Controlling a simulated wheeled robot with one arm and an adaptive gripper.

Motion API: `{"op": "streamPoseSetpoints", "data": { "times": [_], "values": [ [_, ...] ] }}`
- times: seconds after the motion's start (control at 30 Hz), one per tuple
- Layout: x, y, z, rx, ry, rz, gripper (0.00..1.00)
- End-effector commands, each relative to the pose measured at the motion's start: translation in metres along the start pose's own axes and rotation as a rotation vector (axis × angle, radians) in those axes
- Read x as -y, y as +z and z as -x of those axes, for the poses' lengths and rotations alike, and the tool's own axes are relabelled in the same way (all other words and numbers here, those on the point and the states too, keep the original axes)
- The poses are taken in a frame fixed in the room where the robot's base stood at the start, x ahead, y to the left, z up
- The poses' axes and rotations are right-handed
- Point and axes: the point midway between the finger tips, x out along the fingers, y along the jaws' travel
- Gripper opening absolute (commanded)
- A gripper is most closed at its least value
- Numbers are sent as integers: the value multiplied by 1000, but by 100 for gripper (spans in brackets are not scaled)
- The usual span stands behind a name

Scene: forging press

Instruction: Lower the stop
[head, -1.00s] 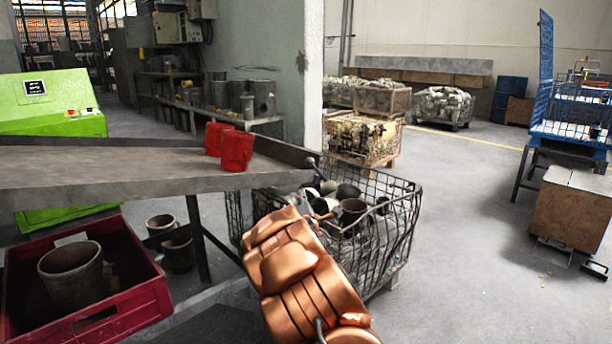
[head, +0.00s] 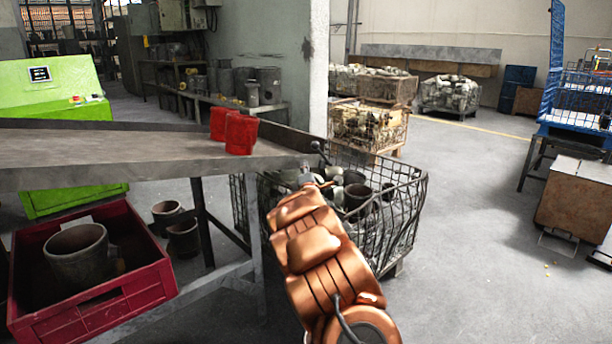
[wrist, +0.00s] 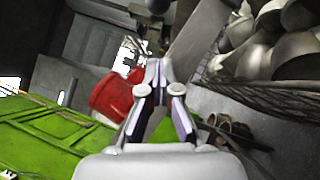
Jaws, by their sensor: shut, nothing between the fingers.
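A grey metal chute (head: 120,160) runs across the left of the head view. Two red cups (head: 233,132) stand on it near its right end. At that end a thin dark lever with a round knob (head: 319,148) sticks up; I take it to be part of the stop, whose plate I cannot make out clearly. My copper-coloured arm reaches up from below. My gripper (head: 308,178) is just below the knob, small and partly hidden by the arm; contact with the lever cannot be told. In the wrist view my gripper (wrist: 162,80) is shut and empty, with the red cups (wrist: 112,97) beyond it.
A wire basket (head: 400,215) full of dark parts stands under the chute's end, right beside my arm. A red crate (head: 95,310) with a cup is at lower left. A green machine (head: 60,95) stands behind the chute.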

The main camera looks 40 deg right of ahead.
Motion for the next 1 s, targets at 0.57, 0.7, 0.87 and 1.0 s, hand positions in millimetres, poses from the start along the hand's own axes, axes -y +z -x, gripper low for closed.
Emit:
{"op": "streamPoseSetpoints", "data": {
  "times": [0.57, 0.7, 0.87, 1.0],
  "values": [
    [2, 11, -45, 2, 1, 0, 0],
    [3, 18, -53, 0, -2, 0, 0],
    [1, 24, -60, 0, 0, -1, 0],
    [1, 28, -63, 0, -2, 0, 0]
  ]
}}
